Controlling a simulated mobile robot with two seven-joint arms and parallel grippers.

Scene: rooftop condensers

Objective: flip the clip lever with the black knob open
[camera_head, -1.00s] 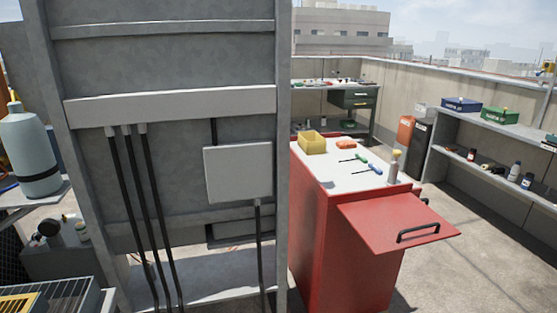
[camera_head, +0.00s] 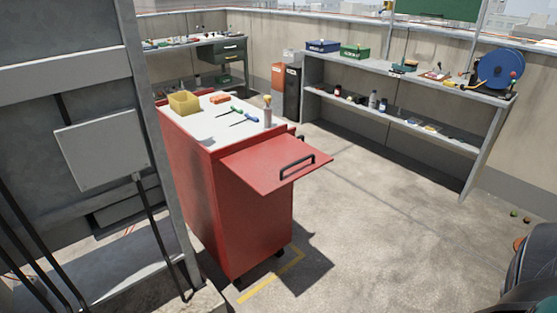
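I cannot make out a clip lever with a black knob in the head view. Small items lie on the far shelves and benches, too small to tell apart. Neither of my grippers shows in the head view.
A red tool cabinet (camera_head: 235,215) stands at centre left, its red flap (camera_head: 270,160) jutting out. It carries a yellow bin (camera_head: 184,103) and screwdrivers. A grey panel frame (camera_head: 158,150) blocks the left. A shelf unit (camera_head: 480,160) with a blue reel (camera_head: 500,68) stands right. The middle floor is clear.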

